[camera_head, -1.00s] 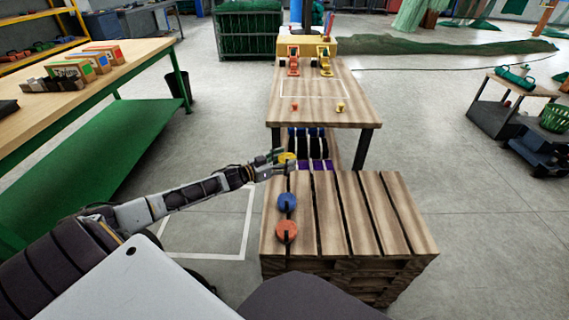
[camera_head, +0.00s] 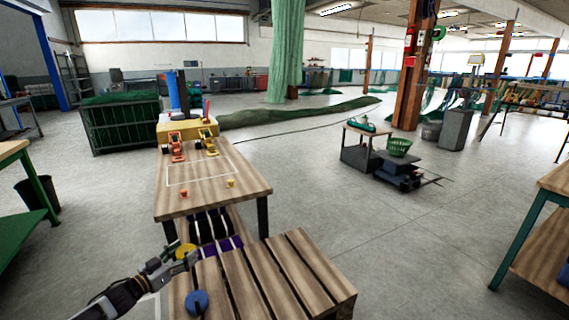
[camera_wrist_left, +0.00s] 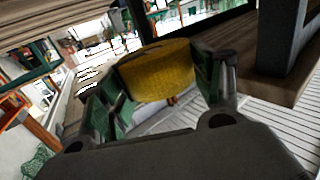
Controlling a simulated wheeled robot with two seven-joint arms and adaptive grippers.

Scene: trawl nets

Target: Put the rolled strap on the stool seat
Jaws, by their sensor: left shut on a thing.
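A yellow rolled strap (camera_head: 185,250) is between the fingers of my left gripper (camera_head: 178,257), at the far left corner of the slatted pallet stack. In the left wrist view the yellow roll (camera_wrist_left: 158,70) sits between the two green-padded fingers (camera_wrist_left: 160,92), and the gripper is shut on it. A blue rolled strap (camera_head: 196,302) lies on the pallet slats nearer me. A low stand with a light top (camera_head: 350,127) is in the middle distance to the right, a green object on it; I cannot tell whether this is the stool. My right gripper is not in view.
The pallet stack (camera_head: 283,274) is close in front. A wooden table (camera_head: 215,190) with orange and yellow items stands beyond it. A green basket (camera_head: 398,147) is by the low stand.

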